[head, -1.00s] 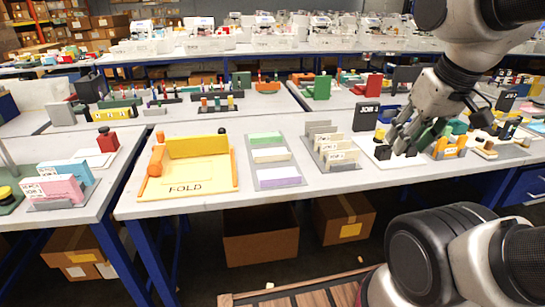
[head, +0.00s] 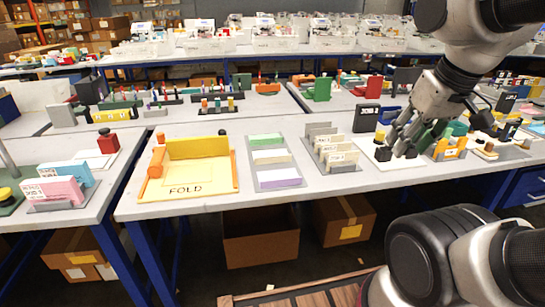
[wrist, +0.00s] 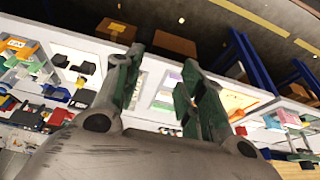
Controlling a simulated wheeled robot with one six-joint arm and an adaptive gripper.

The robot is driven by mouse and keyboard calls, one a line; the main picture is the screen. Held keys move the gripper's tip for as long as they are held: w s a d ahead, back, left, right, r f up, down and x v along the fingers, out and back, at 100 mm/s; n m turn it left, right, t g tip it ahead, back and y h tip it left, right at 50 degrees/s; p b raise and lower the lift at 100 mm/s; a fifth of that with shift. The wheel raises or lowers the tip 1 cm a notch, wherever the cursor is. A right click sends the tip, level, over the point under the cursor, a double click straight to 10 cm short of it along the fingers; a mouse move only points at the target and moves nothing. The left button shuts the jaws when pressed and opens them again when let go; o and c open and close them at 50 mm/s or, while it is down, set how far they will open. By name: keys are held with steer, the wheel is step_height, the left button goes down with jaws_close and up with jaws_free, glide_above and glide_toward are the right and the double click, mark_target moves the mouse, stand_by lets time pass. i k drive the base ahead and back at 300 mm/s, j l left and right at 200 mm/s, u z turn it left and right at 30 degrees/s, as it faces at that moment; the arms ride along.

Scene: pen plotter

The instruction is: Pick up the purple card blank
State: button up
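The purple card blank (head: 281,182) lies in the front slot of a grey tray (head: 262,164) on the middle table. Cream and green card blanks lie in the slots behind it. In the wrist view the tray, seen from the other side, shows between my fingers, with a small purple patch (wrist: 174,76) in it. My gripper (head: 402,142) is to the right of the tray, over the white board, apart from the purple card. The wrist view shows its two fingers (wrist: 160,66) spread with nothing held between them.
A yellow FOLD tray (head: 188,192) with orange sides stands left of the card tray. A grey rack (head: 325,163) of upright cards stands between the card tray and my gripper. A dark JOIN sign (head: 367,118) is behind it. The table's front strip is clear.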

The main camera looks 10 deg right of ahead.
mark_target(288, 176)
steer(key=i+j+z, duration=0.15)
steer(key=j, duration=0.15)
steer(key=i+j+z, duration=0.15)
steer(key=j, duration=0.2)
steer(key=j+z, duration=0.2)
steer(key=i+j+z, duration=0.15)
steer(key=j, duration=0.3)
